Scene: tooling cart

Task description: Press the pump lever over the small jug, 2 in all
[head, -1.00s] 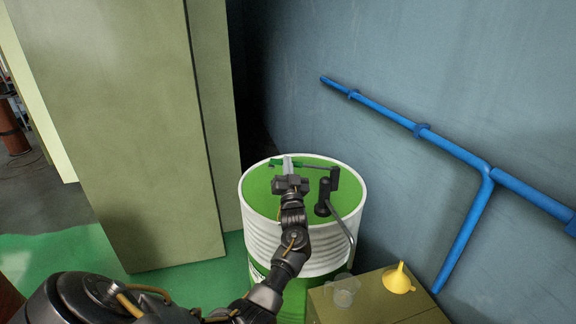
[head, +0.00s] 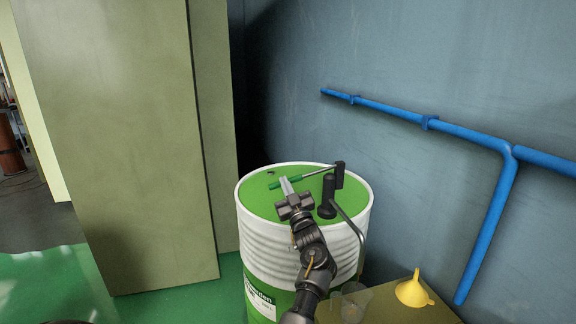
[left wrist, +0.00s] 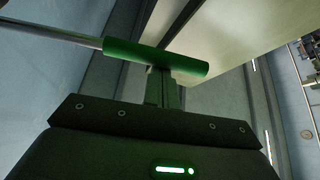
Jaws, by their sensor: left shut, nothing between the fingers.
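A black hand pump (head: 327,197) stands on the lid of a green and white drum (head: 305,245). Its lever (head: 312,173) runs left from the pump head to a green grip (head: 285,183). The spout (head: 349,217) curves down at the right toward the small clear jug (head: 355,303), which is partly cut off by the frame. My left gripper (head: 286,186) is shut and empty, its fingertips at the green grip. In the left wrist view the grip (left wrist: 155,57) crosses just beyond the fingertips (left wrist: 162,75); contact cannot be told for certain. My right gripper is not in view.
A yellow funnel (head: 414,290) stands on an olive box top (head: 390,304) right of the drum. A tall olive cabinet (head: 120,140) stands close on the left. A blue pipe (head: 440,126) runs along the wall behind. The drum lid around the pump is mostly clear.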

